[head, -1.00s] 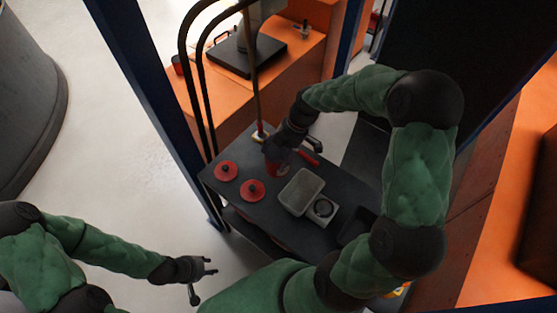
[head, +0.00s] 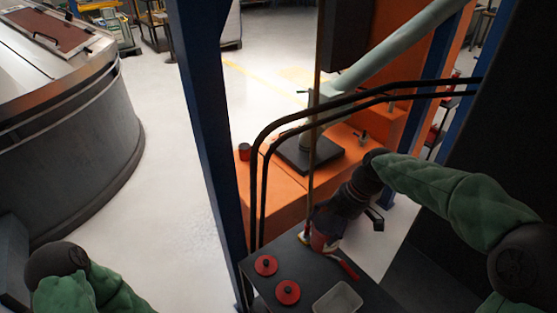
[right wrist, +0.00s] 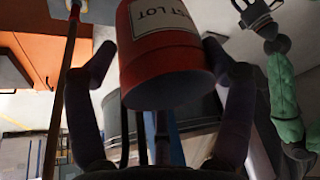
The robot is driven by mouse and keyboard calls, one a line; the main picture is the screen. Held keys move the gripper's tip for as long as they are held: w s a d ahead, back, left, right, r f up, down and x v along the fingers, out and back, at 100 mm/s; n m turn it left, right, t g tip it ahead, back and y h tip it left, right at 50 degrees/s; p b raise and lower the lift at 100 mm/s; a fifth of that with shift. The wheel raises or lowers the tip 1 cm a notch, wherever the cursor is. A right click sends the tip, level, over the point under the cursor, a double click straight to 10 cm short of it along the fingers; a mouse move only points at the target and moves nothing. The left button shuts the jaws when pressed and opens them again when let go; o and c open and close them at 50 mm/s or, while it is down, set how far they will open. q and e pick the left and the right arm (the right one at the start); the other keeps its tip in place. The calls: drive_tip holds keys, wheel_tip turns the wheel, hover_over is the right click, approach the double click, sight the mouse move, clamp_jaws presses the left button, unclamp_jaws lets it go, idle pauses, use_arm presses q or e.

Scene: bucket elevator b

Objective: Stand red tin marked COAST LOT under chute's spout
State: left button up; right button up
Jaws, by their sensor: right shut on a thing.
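A red tin (head: 322,241) is in my right gripper (head: 330,222), over the far end of the dark table. In the right wrist view the red tin (right wrist: 168,62) sits between the two fingers, and its white label reads "ST LOT", the rest cut off. I cannot tell its height over the table. The pale chute (head: 400,42) slopes down to a spout (head: 310,128) over a black plate (head: 300,155) on an orange block, beyond the tin. My left gripper (right wrist: 255,14) shows small and open in the right wrist view; the head view does not show it.
Two red lids (head: 288,291) with black knobs, a grey tray (head: 338,300) and a red-handled tool (head: 345,267) lie on the table. Black curved rails (head: 262,170) and a thin upright pole (head: 312,180) stand between table and block. Another red tin (head: 244,151) stands on the block.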

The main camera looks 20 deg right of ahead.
sight(324, 232)
drive_tip(key=f+m, duration=0.1)
drive_tip(key=w+f+m+t, duration=0.1)
drive_tip(key=f+m, duration=0.3)
drive_tip(key=shift+w+a+t+h, duration=0.15)
drive_tip(key=shift+w+t+h, duration=0.15)
drive_tip(key=shift+h, duration=0.1)
drive_tip(key=shift+w+a+f+m+t+h, duration=0.8)
drive_tip(key=shift+w+a+f+m+h, duration=1.4)
drive_tip(key=shift+a+f+m, duration=2.3)
drive_tip(key=shift+m+y, duration=0.4)
drive_tip(key=shift+m, duration=0.2)
drive_tip(key=s+f, duration=0.1)
drive_tip(key=f, duration=0.1)
drive_tip(key=s+d+f, duration=0.1)
drive_tip(key=s+f, duration=0.1)
drive_tip(key=shift+s+f, duration=0.1)
drive_tip(key=shift+s, duration=0.2)
drive_tip(key=shift+s, duration=0.1)
